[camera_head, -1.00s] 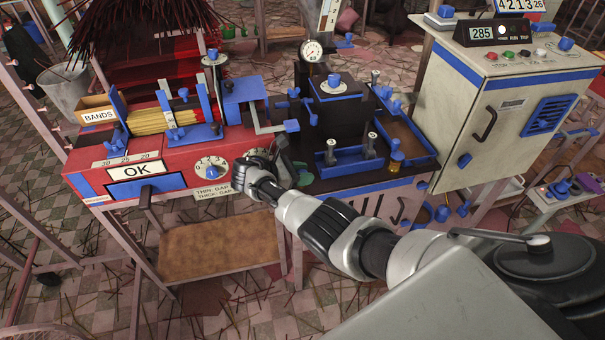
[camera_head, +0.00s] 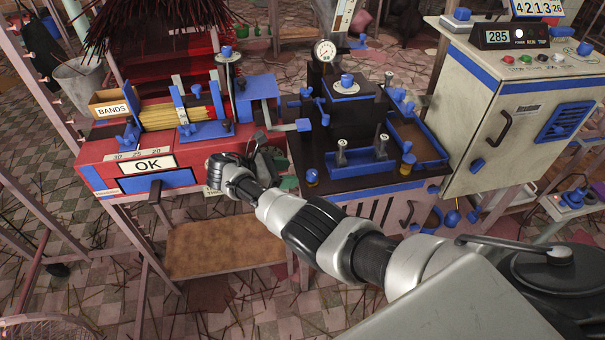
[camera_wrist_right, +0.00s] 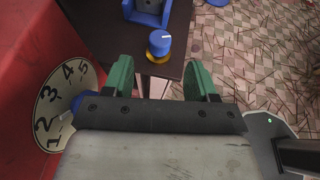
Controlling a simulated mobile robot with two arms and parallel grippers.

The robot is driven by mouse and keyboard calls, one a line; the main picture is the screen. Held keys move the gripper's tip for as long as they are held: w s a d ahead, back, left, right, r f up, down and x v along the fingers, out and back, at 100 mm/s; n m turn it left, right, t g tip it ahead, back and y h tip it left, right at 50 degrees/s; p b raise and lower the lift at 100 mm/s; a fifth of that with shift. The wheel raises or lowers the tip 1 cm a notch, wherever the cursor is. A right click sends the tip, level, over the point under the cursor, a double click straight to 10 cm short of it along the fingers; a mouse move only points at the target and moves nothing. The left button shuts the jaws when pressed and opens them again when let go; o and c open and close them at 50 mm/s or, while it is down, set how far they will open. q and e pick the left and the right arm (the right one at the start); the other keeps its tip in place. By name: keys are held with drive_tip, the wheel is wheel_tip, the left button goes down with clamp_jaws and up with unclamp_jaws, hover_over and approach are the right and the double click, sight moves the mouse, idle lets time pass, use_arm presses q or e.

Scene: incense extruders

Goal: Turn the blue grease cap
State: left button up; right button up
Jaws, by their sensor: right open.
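The blue grease cap (camera_wrist_right: 160,43) has a white mark on top and sits on a yellow base near the corner of the dark table. In the head view a small blue cap on an amber base (camera_head: 312,176) stands at the table's front left corner. My right gripper (camera_head: 281,168) is just left of that corner. In the right wrist view the green fingers of my right gripper (camera_wrist_right: 160,78) are open and empty. The cap appears beyond and between them, apart from both. My left gripper is out of view.
A numbered dial (camera_wrist_right: 64,108) on the red machine is close to the left of my right gripper. A blue tray (camera_head: 350,165) with upright metal pieces stands past the cap. Another blue cap (camera_head: 408,159) is farther right. A cream cabinet (camera_head: 515,130) stands at the right.

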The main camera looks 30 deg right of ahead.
drive_tip(key=v, duration=0.2)
drive_tip(key=shift+a+r, duration=0.1)
drive_tip(key=shift+a, duration=0.15)
